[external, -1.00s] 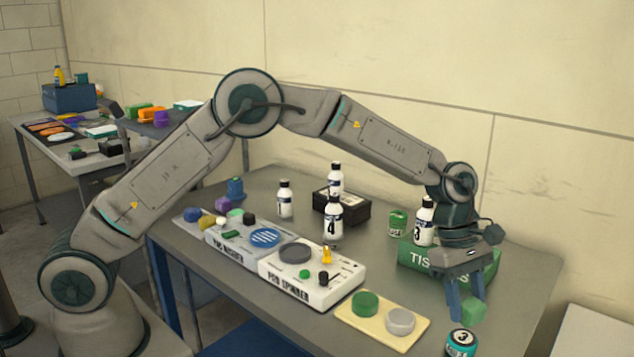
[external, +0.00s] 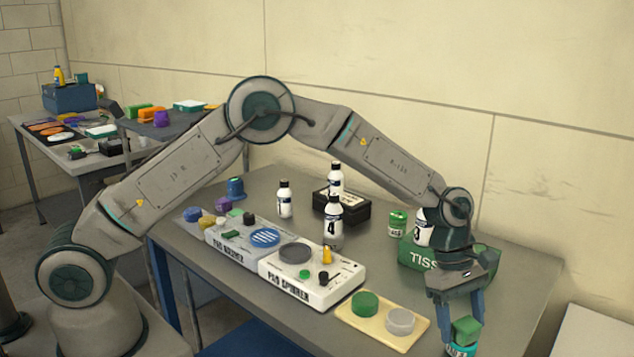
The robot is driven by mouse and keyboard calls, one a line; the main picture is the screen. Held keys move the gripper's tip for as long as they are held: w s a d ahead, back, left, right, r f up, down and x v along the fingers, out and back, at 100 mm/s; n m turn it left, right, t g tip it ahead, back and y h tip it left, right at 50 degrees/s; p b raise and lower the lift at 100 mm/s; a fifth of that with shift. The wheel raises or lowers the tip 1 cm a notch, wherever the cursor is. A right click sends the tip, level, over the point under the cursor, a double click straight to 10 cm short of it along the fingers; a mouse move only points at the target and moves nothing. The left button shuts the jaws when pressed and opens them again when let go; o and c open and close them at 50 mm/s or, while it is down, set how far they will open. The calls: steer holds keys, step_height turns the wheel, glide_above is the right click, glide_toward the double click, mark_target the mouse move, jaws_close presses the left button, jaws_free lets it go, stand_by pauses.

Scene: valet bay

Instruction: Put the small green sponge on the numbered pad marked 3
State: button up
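The small green sponge (external: 466,331) is a green block between the two blue fingers of my gripper (external: 463,316), at the front right of the table. My gripper points down and appears shut on it. Directly below is a short round teal piece (external: 459,350), whose white top shows a 3 in the earlier frame. The sponge now covers most of that top in this view. I cannot tell whether the sponge touches it or is just above it.
A cream tray (external: 352,323) with a green and a grey disc lies left of my gripper. The white pad spinner (external: 318,290) is further left. A green tissue box (external: 410,257) and numbered bottles, one a bottle marked 4 (external: 331,228), stand behind.

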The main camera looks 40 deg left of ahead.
steer(key=b+v, duration=0.2)
steer(key=v, duration=1.1)
steer(key=s+a+r+m+t+y, duration=0.15)
steer(key=a+r+m, duration=0.35)
steer(key=a, duration=0.9)
steer(key=s+a+r+m+t+y, duration=0.1)
steer(key=s+a+r+m, duration=0.1)
steer(key=s+a, duration=0.6)
steer(key=s+a+r+m+t+y, duration=0.1)
steer(key=s+a+r+m+t, duration=0.3)
steer(key=a, duration=0.8)
steer(key=s+a+f+m, duration=0.1)
steer(key=s+a+f, duration=0.1)
steer(key=s, duration=0.3)
steer(key=s+a+f+m+g, duration=0.1)
steer(key=s+a+f, duration=0.2)
steer(key=s+a, duration=0.2)
steer(key=shift+s+a+f+y, duration=0.25)
steer(key=shift+s+y, duration=0.05)
steer(key=shift+y, duration=0.05)
